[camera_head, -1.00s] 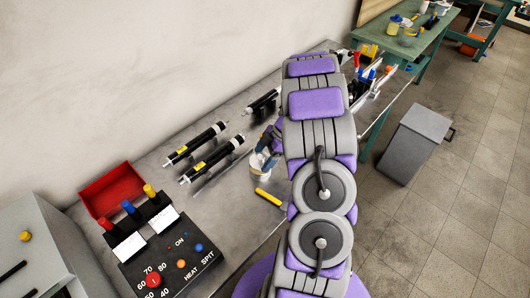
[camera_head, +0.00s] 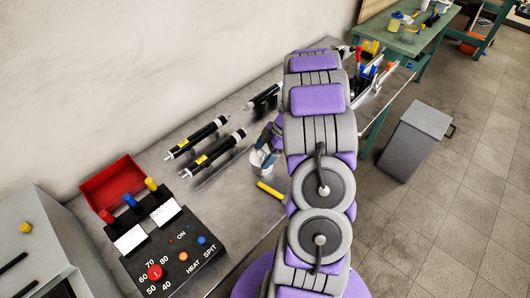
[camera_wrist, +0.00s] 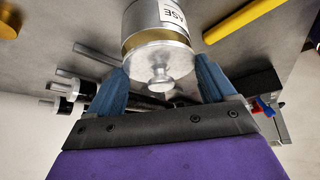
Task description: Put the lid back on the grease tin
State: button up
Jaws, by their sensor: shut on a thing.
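The grease tin (camera_wrist: 158,18) is a silvery cylinder with a white label reading "ASE", at the top of the wrist view. It shows as a small pale shape in the head view (camera_head: 261,160). The round metal lid (camera_wrist: 148,62) with a knob is between my blue fingertips in the wrist view, right at the tin's end. A gold-coloured band shows between lid and tin, so I cannot tell whether the lid is fully seated. My gripper (camera_wrist: 165,82) is shut on the lid. In the head view my arm partly hides the gripper (camera_head: 270,138).
A yellow bar (camera_wrist: 245,18) lies beside the tin, also in the head view (camera_head: 270,190). Black rollers (camera_head: 213,153) lie left of the tin. A control box (camera_head: 170,245) and a red bin (camera_head: 113,185) stand at the bench's near end. The wall borders the bench's left.

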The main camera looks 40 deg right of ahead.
jog(key=shift+d+b, duration=0.2)
jog(key=shift+b, duration=0.15)
jog(key=shift+a+r, duration=0.1)
jog(key=shift+a, duration=0.25)
jog(key=shift+d+b, duration=0.5)
dwell(0.6)
jog(key=shift+f+b, duration=0.3)
jog(key=shift+b, duration=0.05)
dwell(1.2)
jog(key=o, duration=0.8)
jog(key=shift+r, duration=0.1)
jog(key=shift+r, duration=3.45)
